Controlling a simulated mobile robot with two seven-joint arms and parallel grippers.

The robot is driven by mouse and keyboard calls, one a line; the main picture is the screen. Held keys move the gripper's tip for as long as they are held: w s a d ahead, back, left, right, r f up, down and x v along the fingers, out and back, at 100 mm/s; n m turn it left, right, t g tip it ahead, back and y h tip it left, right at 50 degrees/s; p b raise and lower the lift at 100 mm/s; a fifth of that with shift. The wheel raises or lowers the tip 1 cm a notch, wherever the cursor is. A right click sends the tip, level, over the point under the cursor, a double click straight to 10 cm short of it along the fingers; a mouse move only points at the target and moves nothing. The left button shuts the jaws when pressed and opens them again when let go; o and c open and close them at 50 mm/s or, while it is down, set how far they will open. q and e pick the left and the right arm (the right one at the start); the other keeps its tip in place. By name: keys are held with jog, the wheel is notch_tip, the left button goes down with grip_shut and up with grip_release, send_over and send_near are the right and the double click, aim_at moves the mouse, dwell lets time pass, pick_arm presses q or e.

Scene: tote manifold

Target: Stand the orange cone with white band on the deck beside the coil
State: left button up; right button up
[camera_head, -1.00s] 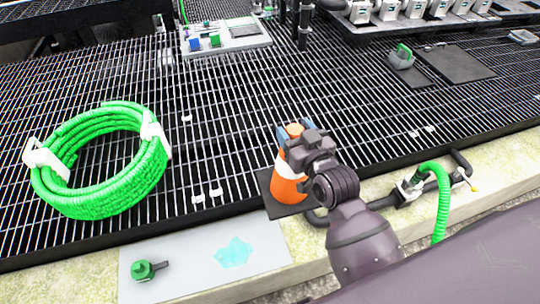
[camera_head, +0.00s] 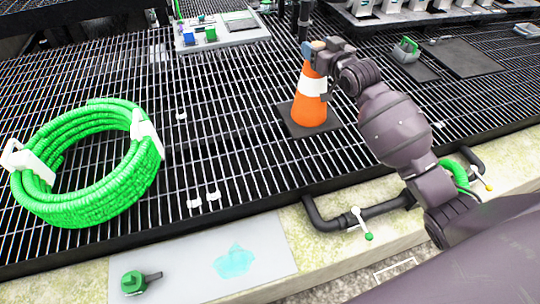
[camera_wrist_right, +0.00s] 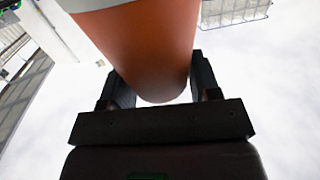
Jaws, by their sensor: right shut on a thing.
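The orange cone with a white band (camera_head: 311,107) is upright on its dark square base, right of the middle of the head view. My right gripper (camera_head: 316,53) is shut on the cone's top. In the right wrist view the orange cone body (camera_wrist_right: 150,45) sits between the two dark fingers (camera_wrist_right: 160,88). I cannot tell whether the base touches the grating or hangs just above it. The green coil (camera_head: 88,165) with white clips lies on the deck grating at the left, well apart from the cone. My left gripper is not in view.
The dark grated deck (camera_head: 230,140) has open room between coil and cone, with small white clips on it. A black pipe with a valve (camera_head: 360,215) runs along the near edge. A grey plate (camera_head: 200,262) with a green knob lies in front. Fixtures stand at the back.

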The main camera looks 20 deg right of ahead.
aim_at(310, 104)
jog(key=shift+w+d, duration=0.25)
notch_tip(310, 104, down, 13)
jog(key=b, duration=0.4)
jog(key=shift+r, duration=0.1)
jog(key=shift+f, duration=0.55)
jog(key=shift+f+b, duration=0.25)
jog(key=shift+b, duration=0.05)
notch_tip(310, 104, down, 4)
jog(key=shift+f+b, duration=0.1)
jog(key=shift+b, duration=0.6)
jog(key=shift+f, duration=0.55)
jog(key=shift+r, duration=0.2)
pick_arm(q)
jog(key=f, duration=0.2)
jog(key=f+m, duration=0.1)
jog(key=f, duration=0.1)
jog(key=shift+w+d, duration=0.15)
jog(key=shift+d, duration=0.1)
pick_arm(e)
jog(key=shift+f, duration=0.15)
